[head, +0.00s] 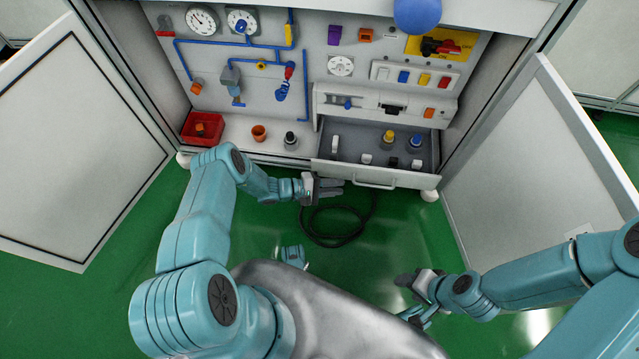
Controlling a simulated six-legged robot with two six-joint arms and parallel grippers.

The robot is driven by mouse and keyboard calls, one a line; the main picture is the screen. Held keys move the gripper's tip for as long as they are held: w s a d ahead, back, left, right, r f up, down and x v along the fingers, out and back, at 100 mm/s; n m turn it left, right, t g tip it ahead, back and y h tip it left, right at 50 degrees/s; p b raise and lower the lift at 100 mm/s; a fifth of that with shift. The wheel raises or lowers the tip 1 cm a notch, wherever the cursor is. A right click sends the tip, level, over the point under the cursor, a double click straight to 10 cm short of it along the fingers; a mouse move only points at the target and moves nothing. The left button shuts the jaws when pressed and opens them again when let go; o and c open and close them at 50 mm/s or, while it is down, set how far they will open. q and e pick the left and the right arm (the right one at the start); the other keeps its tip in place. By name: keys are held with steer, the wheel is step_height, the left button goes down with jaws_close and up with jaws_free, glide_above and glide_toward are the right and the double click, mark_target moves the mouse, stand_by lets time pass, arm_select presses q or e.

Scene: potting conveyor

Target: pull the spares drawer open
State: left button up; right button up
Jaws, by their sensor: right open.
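The spares drawer (423,181) stands pulled out below the panel in the cabinet. Its grey inside shows, with several small knobs and parts in it. A pale bar handle (374,184) is on its front. My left gripper (338,188) is in front of the drawer's left part, just left of the handle, and appears apart from it. Its fingers lie close together, and I cannot tell whether they are open. My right gripper (405,293) is open and empty, low over the green floor, well in front of the drawer.
Cabinet doors stand open at left (75,140) and right (545,165). A red bin (203,128), an orange cup (259,133) and a black-topped knob (290,140) stand on the shelf left of the drawer. A black cable coil (335,240) lies on the floor below.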

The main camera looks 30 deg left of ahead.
arm_select(q)
steer(key=v, duration=0.5)
steer(key=shift+a+p, duration=0.1)
steer(key=shift+p, duration=0.25)
